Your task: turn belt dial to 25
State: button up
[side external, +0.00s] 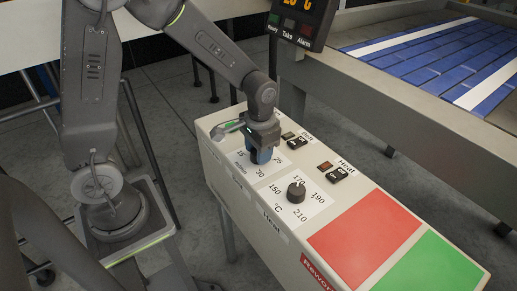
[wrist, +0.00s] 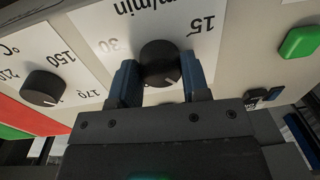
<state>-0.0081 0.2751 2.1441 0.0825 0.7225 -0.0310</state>
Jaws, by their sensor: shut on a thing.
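The belt dial (wrist: 160,58) is a round black knob on a white scale plate (side external: 238,166) marked m/min. Around it I read 15 and 30 in the wrist view, and 25 in the side view. My gripper (wrist: 159,77) has its two blue fingers on either side of the knob, shut on it. A short pale mark shows on the knob's edge nearest the gripper in the wrist view; the number it faces is hidden. In the side view, my gripper (side external: 262,155) comes down on the dial from above and covers the knob.
A heat dial (side external: 296,191) stands beside it, its scale running from 150 to 210. Two small black switches (side external: 338,174) sit behind the dials. Red (side external: 365,222) and green (side external: 432,266) panels cover the near end. A display (side external: 300,18) hangs above; a blue conveyor (side external: 430,60) lies behind.

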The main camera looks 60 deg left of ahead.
jog(key=shift+m, duration=0.3)
jog(key=m, duration=0.3)
jog(key=shift+m, duration=0.3)
jog(key=m, duration=0.3)
jog(key=shift+m, duration=0.3)
jog(key=m, duration=0.4)
jog(key=shift+t, duration=0.3)
jog(key=shift+m, duration=1.9)
jog(key=shift+h, duration=0.3)
jog(key=o, duration=0.9)
jog(key=shift+r, duration=0.1)
